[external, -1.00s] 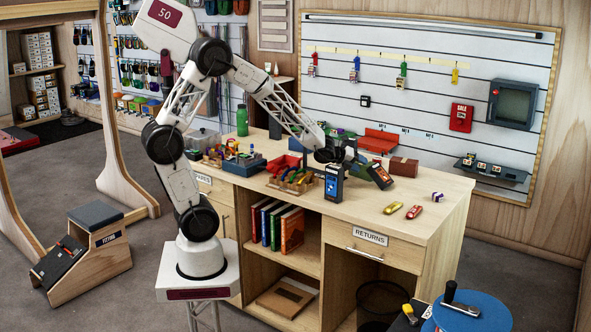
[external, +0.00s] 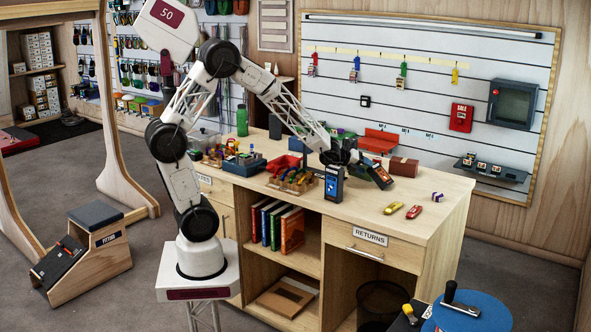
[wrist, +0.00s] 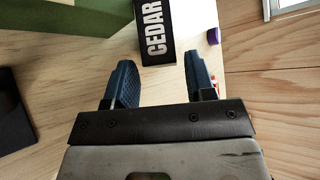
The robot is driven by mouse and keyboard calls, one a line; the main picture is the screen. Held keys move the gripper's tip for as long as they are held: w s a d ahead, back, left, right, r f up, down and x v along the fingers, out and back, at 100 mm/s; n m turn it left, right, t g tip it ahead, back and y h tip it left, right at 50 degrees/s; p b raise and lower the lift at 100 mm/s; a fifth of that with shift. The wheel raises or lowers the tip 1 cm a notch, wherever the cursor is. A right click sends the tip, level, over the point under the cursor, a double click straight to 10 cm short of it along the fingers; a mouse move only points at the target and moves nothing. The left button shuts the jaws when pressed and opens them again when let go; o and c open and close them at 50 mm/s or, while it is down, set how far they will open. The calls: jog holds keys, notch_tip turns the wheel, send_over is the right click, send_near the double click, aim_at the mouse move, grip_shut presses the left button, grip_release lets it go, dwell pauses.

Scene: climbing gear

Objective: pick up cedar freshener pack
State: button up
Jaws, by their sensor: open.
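The cedar freshener pack (wrist: 153,32) is a black block with white CEDAR lettering at the top middle of the wrist view. My gripper (wrist: 160,79) is open, with its dark blue fingers apart and bare desk between them. The pack lies just beyond the fingertips in that view, apart from them. In the external view my gripper (external: 342,163) is low over the desk. I cannot tell which is the cedar pack.
A green box (wrist: 75,14) fills the wrist view's upper left. A brown box (external: 404,167) stands on the desk at the right. A yellow carabiner (external: 394,208), a red one (external: 413,211) and a purple item (external: 437,196) lie near the right edge, with clear desk around them.

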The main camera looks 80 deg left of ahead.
aim_at(374, 170)
jog(key=shift+w, duration=0.15)
jog(key=shift+x, duration=2.5)
jog(key=shift+a, duration=0.2)
jog(key=shift+c, duration=0.3)
jog(key=c, duration=0.7)
jog(key=shift+r, duration=5)
